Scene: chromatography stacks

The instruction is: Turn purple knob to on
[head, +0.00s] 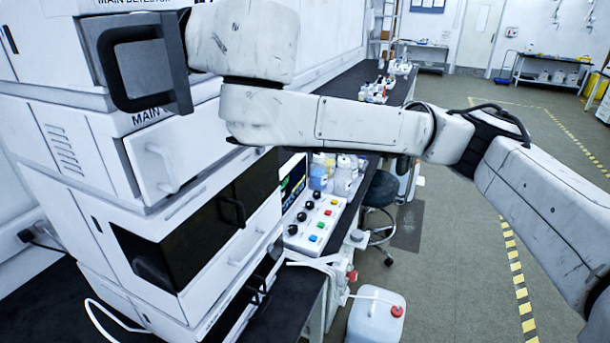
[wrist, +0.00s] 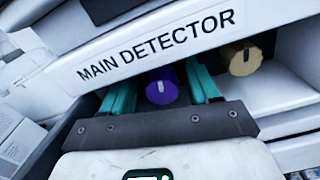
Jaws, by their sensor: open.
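The purple knob (wrist: 162,92) is in the middle of the wrist view, below the MAIN DETECTOR label (wrist: 155,47). A small pale mark shows on its face. My gripper (wrist: 158,75) is open, with one teal finger on each side of the knob. The left finger is a little apart from it and the right finger is close to it; I cannot tell whether either touches. The knob and my fingers cannot be made out in the head view, where my arm reaches across to the instrument stack at the upper left.
A yellow knob (wrist: 243,62) sits just right of my right finger. In the head view, white instrument modules (head: 60,150) are stacked on the left. A control box (head: 313,222) with buttons, a stool (head: 382,190) and a white canister (head: 375,315) stand nearby. The floor to the right is open.

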